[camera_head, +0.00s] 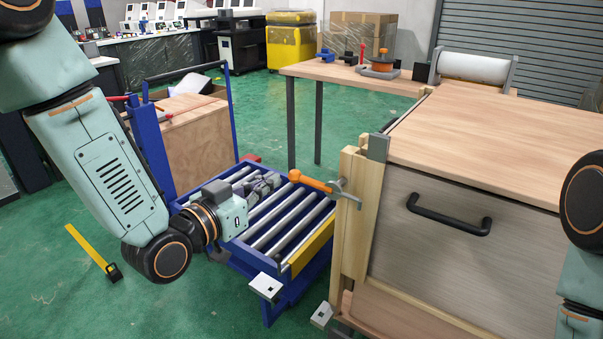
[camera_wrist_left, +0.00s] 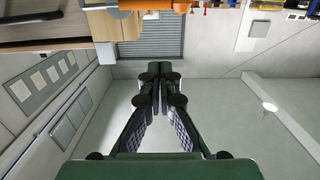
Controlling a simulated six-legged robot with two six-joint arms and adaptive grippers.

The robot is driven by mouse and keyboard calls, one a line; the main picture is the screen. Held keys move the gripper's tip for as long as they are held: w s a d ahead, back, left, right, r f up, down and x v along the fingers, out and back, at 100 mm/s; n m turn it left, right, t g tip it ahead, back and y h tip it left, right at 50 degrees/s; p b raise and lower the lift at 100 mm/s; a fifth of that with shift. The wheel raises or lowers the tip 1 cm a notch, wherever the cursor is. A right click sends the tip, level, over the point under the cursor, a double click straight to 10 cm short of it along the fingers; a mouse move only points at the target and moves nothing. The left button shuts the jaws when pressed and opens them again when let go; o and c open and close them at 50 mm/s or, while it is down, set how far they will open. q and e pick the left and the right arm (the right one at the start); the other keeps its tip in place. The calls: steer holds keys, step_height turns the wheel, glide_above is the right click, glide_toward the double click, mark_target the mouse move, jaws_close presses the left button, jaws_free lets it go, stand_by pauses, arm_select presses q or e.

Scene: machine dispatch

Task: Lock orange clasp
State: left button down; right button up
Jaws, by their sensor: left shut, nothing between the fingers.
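The orange clasp (camera_head: 312,182) has an orange handle that points left and a grey metal end at the wooden corner post of the crate. My left gripper (camera_head: 274,179) is shut and empty, just left of the handle's free end in the head view. A small gap seems to lie between them, but depth is hard to judge. In the left wrist view the shut fingers (camera_wrist_left: 163,70) show in the middle, and an orange part, likely the clasp handle (camera_wrist_left: 150,4), lies along the top edge. My right gripper is out of view; only part of the right arm shows.
The large crate (camera_head: 465,243) with a black pull handle (camera_head: 447,216) fills the right side. A blue roller cart (camera_head: 270,286) stands below my left gripper. A workbench (camera_head: 345,73) stands behind. Green floor is open at lower left, near a yellow strip (camera_head: 88,247).

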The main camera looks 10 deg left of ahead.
arm_select(q)
steer(key=b, duration=0.2)
glide_above(299, 179)
steer(key=s, duration=0.3)
steer(key=f, duration=0.3)
steer(key=shift+d, duration=0.4)
steer(key=shift+w+a+f+b, duration=0.15)
steer(key=shift+f+b, duration=0.2)
steer(key=shift+f, duration=0.25)
steer(key=shift+d, duration=0.2)
steer(key=shift+a+f, duration=0.1)
steer(key=shift+f, duration=0.05)
